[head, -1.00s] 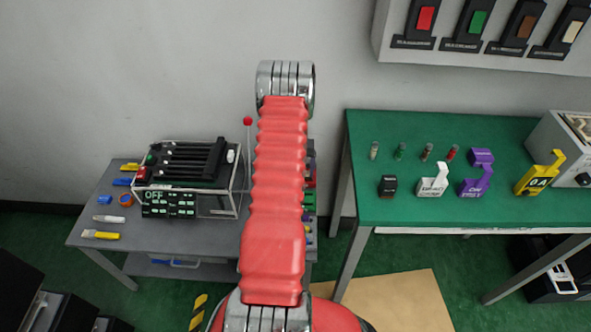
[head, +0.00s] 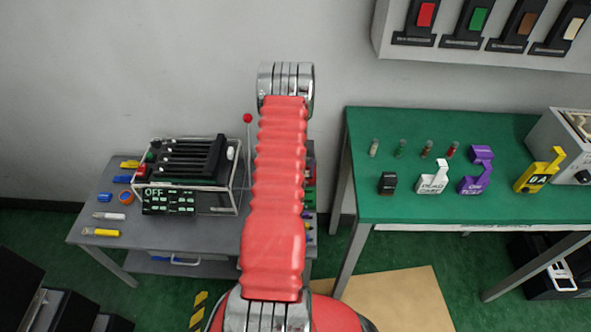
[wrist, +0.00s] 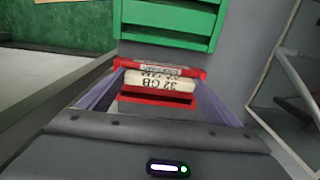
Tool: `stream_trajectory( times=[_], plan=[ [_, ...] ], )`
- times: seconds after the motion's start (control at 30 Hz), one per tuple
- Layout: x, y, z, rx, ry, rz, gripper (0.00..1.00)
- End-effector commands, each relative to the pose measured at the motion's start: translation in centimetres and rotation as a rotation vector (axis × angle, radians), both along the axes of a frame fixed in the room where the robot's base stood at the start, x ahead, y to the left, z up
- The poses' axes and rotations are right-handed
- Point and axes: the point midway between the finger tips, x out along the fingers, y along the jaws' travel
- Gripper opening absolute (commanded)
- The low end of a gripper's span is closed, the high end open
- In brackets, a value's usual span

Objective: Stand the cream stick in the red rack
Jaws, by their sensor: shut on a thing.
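The cream stick (wrist: 158,83), with dark "32 GB" lettering, lies crosswise between the two fingers of my gripper (wrist: 157,91) in the wrist view. The gripper is shut on it. The red rack (wrist: 152,98) shows directly around the stick, with red parts in front of and behind it. I cannot tell how deep the stick sits in the rack. In the head view my arm hides the gripper and the stick; a bit of the red rack (head: 311,176) shows right of the arm.
A green rack (wrist: 170,22) stands just beyond the red one. The grey table (head: 150,232) holds a caged device (head: 190,165) and loose sticks at left. A green table (head: 425,208) with small tags and vials stands at right.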

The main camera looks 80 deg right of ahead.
Motion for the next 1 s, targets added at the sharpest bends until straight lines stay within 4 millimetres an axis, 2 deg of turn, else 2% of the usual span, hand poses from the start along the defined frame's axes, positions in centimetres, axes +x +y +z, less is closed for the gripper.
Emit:
stream_trajectory(
  times=[0.37,0.4,0.6,1.0],
  plan=[
    [0.0,-0.03,-0.66,-0.001,0.0,0.0,0.54],
    [0.0,-0.04,-0.69,-0.001,0.0,0.0,0.86],
    [-0.01,-0.02,-0.67,-0.001,0.0,0.0,1.0],
    [0.0,-0.03,-0.04,-0.001,0.0,0.0,1.0]
  ],
)
